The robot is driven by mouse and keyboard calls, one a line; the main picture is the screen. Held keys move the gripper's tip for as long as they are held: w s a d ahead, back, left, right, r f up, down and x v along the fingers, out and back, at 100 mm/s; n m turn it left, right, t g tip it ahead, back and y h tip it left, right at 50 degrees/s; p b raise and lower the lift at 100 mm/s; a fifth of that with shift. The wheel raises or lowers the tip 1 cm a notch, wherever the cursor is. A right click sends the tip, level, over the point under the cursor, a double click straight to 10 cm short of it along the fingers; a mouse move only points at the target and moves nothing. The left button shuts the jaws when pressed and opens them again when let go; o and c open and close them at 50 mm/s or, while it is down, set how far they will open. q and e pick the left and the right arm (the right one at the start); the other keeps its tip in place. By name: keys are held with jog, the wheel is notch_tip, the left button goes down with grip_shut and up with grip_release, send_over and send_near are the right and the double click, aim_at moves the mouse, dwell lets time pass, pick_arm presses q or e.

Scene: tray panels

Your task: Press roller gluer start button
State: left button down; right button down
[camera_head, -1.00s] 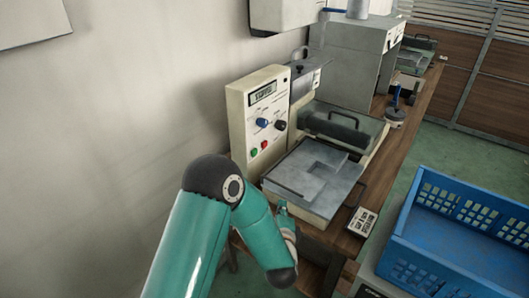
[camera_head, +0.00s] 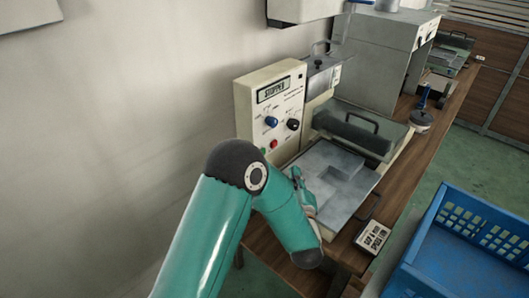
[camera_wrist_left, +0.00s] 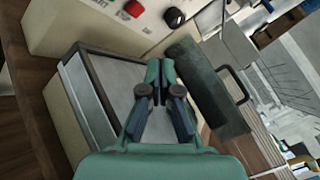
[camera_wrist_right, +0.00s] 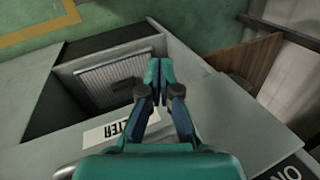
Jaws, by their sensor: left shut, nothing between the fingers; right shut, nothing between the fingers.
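The roller gluer's cream control panel (camera_head: 244,110) stands against the wall, its display reading STOPPED. A blue knob (camera_head: 271,121), a black knob (camera_head: 293,124) and a red button (camera_head: 273,144) show on it. The green button is mostly hidden behind my left arm. My left gripper (camera_head: 297,174) is shut and empty over the near left edge of the gluer's grey plate, below and apart from the buttons. In the left wrist view its fingertips (camera_wrist_left: 160,67) point toward the panel, with the red button (camera_wrist_left: 133,9) above them. My right gripper (camera_wrist_right: 157,65) is shut and empty, outside the head view.
The dark roller (camera_head: 352,133) with its handle lies behind the plate. A blue crate (camera_head: 470,245) is at right. The right wrist view shows a grey box-like opening (camera_wrist_right: 105,80) and a white label.

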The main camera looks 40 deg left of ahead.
pick_arm(q)
jog(key=shift+w+a+f, duration=0.1)
jog(key=shift+w+a, duration=0.05)
jog(key=shift+a, duration=0.05)
jog(key=a, duration=0.7)
jog(key=shift+w, duration=0.2)
jog(key=shift+w+a, duration=0.1)
jog(key=shift+a, duration=0.55)
dwell(0.6)
jog(key=shift+a, duration=0.1)
jog(key=shift+a, duration=0.35)
